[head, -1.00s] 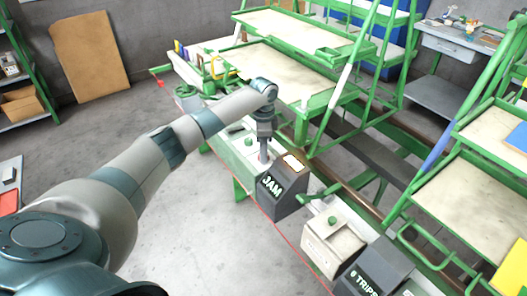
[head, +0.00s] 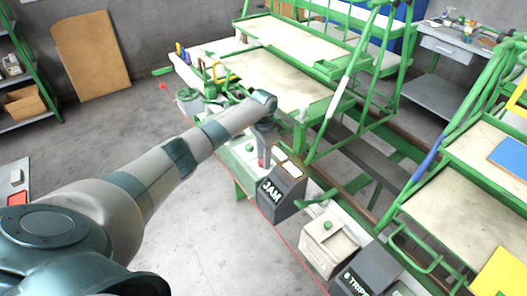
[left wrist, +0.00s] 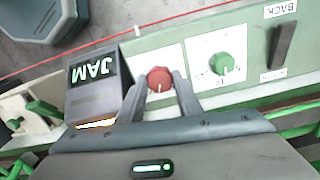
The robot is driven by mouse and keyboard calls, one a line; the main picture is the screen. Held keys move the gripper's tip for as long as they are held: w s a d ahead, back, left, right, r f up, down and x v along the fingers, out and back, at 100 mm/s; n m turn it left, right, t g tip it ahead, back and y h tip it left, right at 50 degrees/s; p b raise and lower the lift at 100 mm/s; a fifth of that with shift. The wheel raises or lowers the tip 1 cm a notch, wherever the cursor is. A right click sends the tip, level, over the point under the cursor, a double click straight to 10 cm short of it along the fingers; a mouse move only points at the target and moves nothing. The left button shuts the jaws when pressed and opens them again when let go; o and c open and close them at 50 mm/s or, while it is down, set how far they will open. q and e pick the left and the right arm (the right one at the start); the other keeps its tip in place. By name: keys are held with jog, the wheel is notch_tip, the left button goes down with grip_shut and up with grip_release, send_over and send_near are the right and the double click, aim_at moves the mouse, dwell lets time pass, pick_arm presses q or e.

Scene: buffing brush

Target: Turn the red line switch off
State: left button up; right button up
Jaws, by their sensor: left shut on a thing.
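The red line switch (left wrist: 159,79) is a round red knob on a white plate of the green panel, seen in the left wrist view. My left gripper (left wrist: 161,84) has its two grey fingers on either side of the knob, shut on it. In the head view my left gripper (head: 264,152) reaches down to the panel beside the JAM box, and the knob shows only as a small red patch below it. The knob's pointer cannot be made out. My right gripper is not in view.
The dark JAM box (head: 283,190) stands close beside the gripper. A green knob (left wrist: 222,64) and a dark lever (left wrist: 282,45) are on the same panel. A beige box (head: 328,245) and a TRIPS box (head: 362,277) stand further right. Green-framed racks rise behind.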

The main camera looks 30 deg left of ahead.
pick_arm(q)
jog(key=n+p, duration=0.3)
jog(key=shift+d+r+n+p, duration=0.1)
jog(key=shift+r+n+p, duration=0.2)
jog(key=shift+n+p, duration=0.1)
jog(key=n+p, duration=0.2)
jog(key=shift+n, duration=0.4)
jog(key=n+p, duration=0.2)
jog(key=n, duration=0.1)
jog(key=shift+p, duration=0.35)
jog(key=shift+f+n+p, duration=0.15)
jog(key=shift+n+p, duration=0.65)
jog(key=shift+n, duration=0.9)
jog(key=shift+w, duration=0.1)
jog(key=o, duration=1)
jog(key=shift+f, duration=0.1)
jog(key=shift+o, duration=0.2)
